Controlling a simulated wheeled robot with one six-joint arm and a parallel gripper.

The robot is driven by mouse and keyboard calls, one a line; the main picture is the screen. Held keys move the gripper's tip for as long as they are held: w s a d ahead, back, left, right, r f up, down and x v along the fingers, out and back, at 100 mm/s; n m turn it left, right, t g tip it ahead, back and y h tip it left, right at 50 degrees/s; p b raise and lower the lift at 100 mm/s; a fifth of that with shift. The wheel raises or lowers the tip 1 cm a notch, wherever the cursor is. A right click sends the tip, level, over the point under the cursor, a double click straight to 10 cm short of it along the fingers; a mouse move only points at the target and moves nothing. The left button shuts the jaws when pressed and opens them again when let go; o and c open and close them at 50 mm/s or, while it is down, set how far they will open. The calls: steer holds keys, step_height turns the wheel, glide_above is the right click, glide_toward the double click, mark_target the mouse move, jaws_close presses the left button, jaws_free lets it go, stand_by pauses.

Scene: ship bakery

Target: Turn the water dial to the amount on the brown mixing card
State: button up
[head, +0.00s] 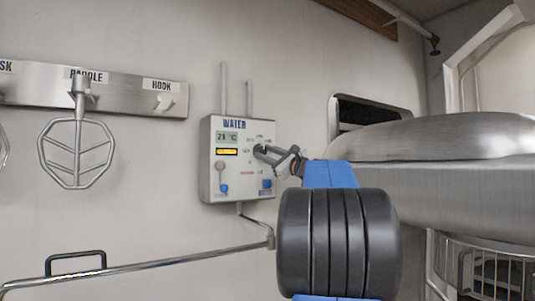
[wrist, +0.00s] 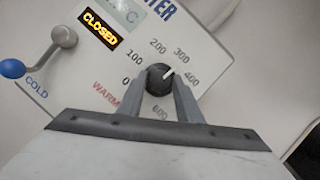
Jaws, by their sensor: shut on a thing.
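The grey water panel (head: 235,185) is on the wall in the head view. Its black water dial (wrist: 158,82) is in the middle of the wrist view, ringed by the figures 0, 100, 200, 300, 400 and 600. The dial's white mark points up and right, between 300 and 400 and closer to 300. My gripper (head: 261,151) reaches the panel from the right. In the wrist view its two fingers (wrist: 158,88) are shut on the dial's sides. No brown mixing card is in view.
A blue-knobbed lever (wrist: 12,68) by COLD is left of the dial. An amber CLOSED display (wrist: 101,30) is above it. A steel rack (head: 125,90) with a hanging paddle (head: 76,150) is at left. A large steel machine (head: 440,180) is at right.

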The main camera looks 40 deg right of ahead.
steer(key=m, duration=0.1)
steer(key=m+h, duration=0.1)
steer(key=m, duration=0.1)
steer(key=m+h, duration=0.1)
steer(key=m, duration=0.1)
steer(key=shift+w+a+r+t, duration=0.1)
steer(key=shift+a+r+t, duration=0.15)
steer(key=shift+a+t, duration=0.05)
steer(key=shift+m+h, duration=1.5)
steer(key=shift+m, duration=0.9)
steer(key=o, duration=1)
steer(key=shift+w+f, duration=0.1)
steer(key=shift+w, duration=0.05)
steer(key=shift+w+d+f, duration=0.1)
steer(key=shift+w+f, duration=0.05)
steer(key=shift+f, duration=0.05)
steer(key=v, duration=1.7)
steer(key=shift+s+r, duration=0.15)
steer(key=shift+s, duration=0.1)
steer(key=shift+s, duration=0.1)
